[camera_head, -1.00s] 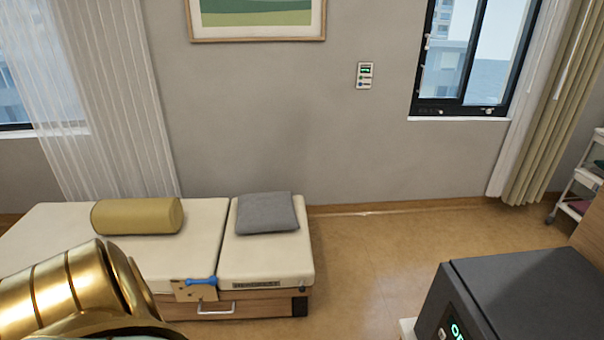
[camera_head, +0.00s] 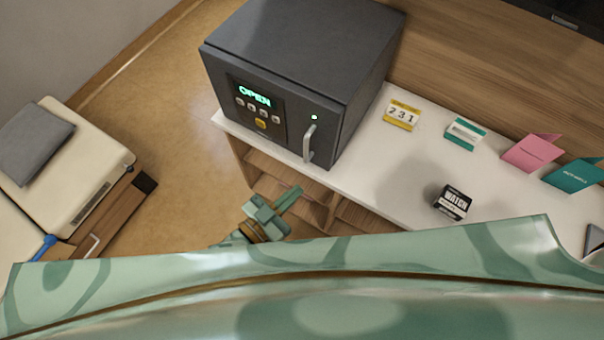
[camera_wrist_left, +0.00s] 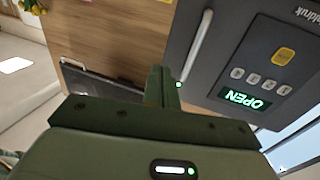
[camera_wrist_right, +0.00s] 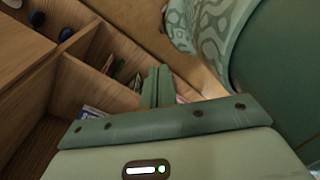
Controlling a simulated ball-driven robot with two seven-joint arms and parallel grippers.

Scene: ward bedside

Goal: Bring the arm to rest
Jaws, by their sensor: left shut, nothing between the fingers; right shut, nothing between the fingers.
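My left gripper (camera_head: 292,194) is green and shut with nothing in it. In the head view it sits in front of the white-topped cabinet, below the dark grey safe (camera_head: 300,55). In the left wrist view its fingers (camera_wrist_left: 163,80) are together, with the safe's handle (camera_wrist_left: 200,48) and lit OPEN panel behind. The safe's door looks closed. My right gripper (camera_wrist_right: 157,82) is shut and empty in the right wrist view, over open wooden compartments (camera_wrist_right: 105,65). It is hidden in the head view, where my green body fills the bottom.
On the white top (camera_head: 385,165) stand a yellow calendar block (camera_head: 402,114), a green and white box (camera_head: 466,134), a small black box (camera_head: 453,202), and pink (camera_head: 532,152) and teal (camera_head: 577,175) cards. Floor between is clear.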

